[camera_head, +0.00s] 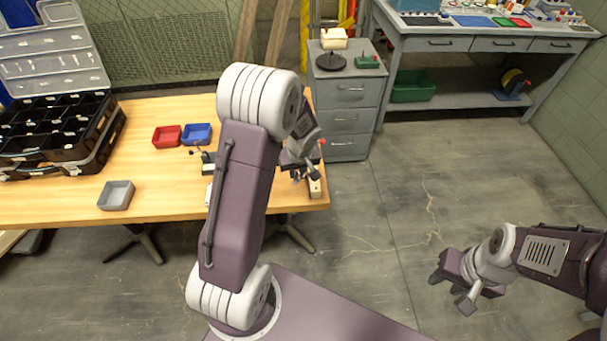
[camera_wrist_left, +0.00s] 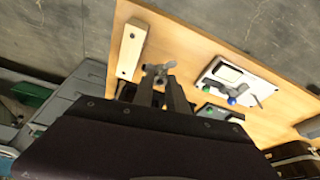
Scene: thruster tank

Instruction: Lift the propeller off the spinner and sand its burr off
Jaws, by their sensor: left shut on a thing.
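My left gripper (camera_head: 302,172) is over the right end of the wooden table. In the left wrist view its fingers (camera_wrist_left: 166,88) are shut on the small grey propeller (camera_wrist_left: 157,71), held at the fingertips. Its burr is too small to make out. A pale wooden block (camera_wrist_left: 131,48) lies beside the propeller near the table's edge; it also shows in the head view (camera_head: 315,188). A white-based device (camera_wrist_left: 238,78) with a blue and a green knob, perhaps the spinner, is on the table, mostly hidden by my arm in the head view. My right gripper (camera_head: 452,286) is open and empty above the floor.
On the table (camera_head: 160,205) are a red bin (camera_head: 166,137), a blue bin (camera_head: 197,134), a grey tray (camera_head: 116,195) and a black compartment case (camera_head: 50,135). A grey drawer cabinet (camera_head: 347,117) stands behind the table's right end. The floor at right is clear.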

